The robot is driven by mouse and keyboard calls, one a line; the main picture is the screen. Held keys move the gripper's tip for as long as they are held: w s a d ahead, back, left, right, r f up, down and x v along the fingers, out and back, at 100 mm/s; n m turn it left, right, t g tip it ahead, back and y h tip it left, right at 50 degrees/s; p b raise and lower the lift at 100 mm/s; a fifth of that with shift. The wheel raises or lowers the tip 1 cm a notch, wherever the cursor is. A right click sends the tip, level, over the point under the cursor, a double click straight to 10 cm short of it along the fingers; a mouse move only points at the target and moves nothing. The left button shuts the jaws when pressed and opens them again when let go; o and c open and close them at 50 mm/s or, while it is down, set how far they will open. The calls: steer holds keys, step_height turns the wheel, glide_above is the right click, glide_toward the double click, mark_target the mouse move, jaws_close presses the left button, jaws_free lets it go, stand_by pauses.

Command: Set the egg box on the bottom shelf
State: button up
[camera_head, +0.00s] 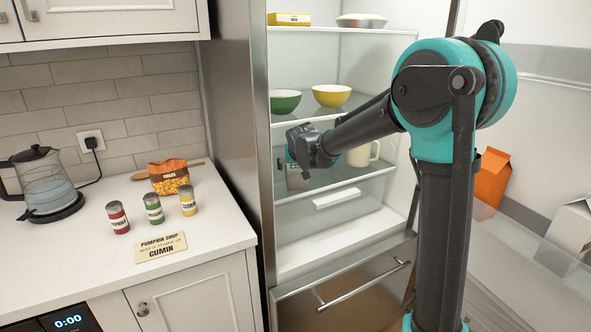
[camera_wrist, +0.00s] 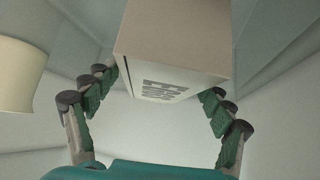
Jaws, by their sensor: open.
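The egg box is a pale grey-beige carton with "EGGS" printed on it, seen close up in the wrist view (camera_wrist: 170,45). In the head view the egg box (camera_head: 297,178) is a small, partly hidden block at the left of the fridge's third shelf down. My gripper (camera_head: 300,158) is at the box. In the wrist view my gripper (camera_wrist: 157,88) is open, with one finger on each side of the box; whether they touch it I cannot tell. The bottom shelf (camera_head: 325,248), just above the drawer, looks empty.
A cream jug (camera_head: 362,153) stands right of the box, behind my arm. A green bowl (camera_head: 285,102) and yellow bowl (camera_head: 332,95) sit on the shelf above. The fridge door (camera_head: 540,130) is open at right, holding an orange carton (camera_head: 491,178).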

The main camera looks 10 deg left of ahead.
steer(key=v, duration=1.1)
steer(key=s+d+f+m+g+h, duration=0.1)
steer(key=s+d+f, duration=0.2)
steer(key=d, duration=0.3)
steer(key=s+d+f, duration=0.2)
steer(key=d+f, duration=0.2)
steer(key=d, duration=0.1)
steer(key=s+d+f+g, duration=0.1)
steer(key=s+d+f, duration=0.4)
steer(key=s, duration=0.3)
steer(key=s+d+f+m+g, duration=0.1)
steer(key=s+d+f, duration=0.4)
steer(key=s, duration=0.3)
steer(key=s+d+f+g, duration=0.1)
steer(key=s+d+f, duration=0.5)
steer(key=s, duration=0.2)
steer(key=shift+f+g+h, duration=0.3)
steer(key=shift+f+h, duration=0.1)
steer(key=shift+d, duration=0.1)
